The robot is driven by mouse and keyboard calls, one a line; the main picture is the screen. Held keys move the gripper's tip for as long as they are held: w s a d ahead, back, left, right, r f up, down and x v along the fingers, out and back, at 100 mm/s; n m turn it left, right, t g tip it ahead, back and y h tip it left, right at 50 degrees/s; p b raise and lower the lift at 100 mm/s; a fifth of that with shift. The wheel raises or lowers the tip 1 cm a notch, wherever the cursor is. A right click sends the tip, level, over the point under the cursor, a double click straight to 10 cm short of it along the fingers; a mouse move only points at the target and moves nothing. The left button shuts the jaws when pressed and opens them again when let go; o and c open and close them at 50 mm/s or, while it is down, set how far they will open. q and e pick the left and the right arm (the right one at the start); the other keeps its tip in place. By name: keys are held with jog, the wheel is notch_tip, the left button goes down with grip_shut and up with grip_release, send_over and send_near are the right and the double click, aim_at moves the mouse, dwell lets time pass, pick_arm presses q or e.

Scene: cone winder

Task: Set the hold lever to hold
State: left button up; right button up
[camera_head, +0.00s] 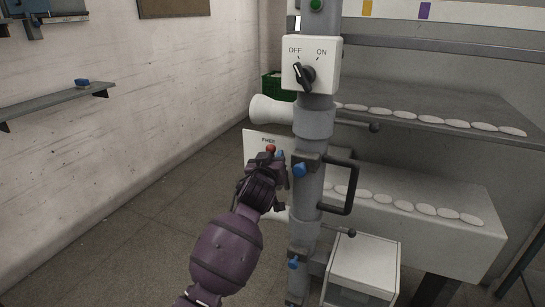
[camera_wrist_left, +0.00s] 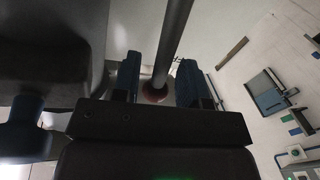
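The hold lever's red knob (camera_head: 270,148) shows in front of a pale plate (camera_head: 255,145) marked FREE, left of the grey post. My left gripper (camera_head: 271,160) is at the lever, just below the knob in the head view. In the left wrist view, the lever's grey rod (camera_wrist_left: 172,40) and red knob (camera_wrist_left: 155,93) lie between my two blue-padded fingertips (camera_wrist_left: 160,82). The fingers are apart, with a gap beside the knob, so they are around the lever without a clear grip. The plate's lower part is hidden by my gripper. My right gripper is not in view.
The grey post (camera_head: 313,130) stands just right of my left gripper, with a black handle (camera_head: 343,187) and blue knobs (camera_head: 300,170). An OFF/ON switch box (camera_head: 311,65) is above. A white cone (camera_head: 270,110) sits behind. The floor at left (camera_head: 150,200) is clear.

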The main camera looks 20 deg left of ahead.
pick_arm(q)
jog(key=shift+w, duration=0.4)
grip_shut()
jog(key=shift+a, duration=0.1)
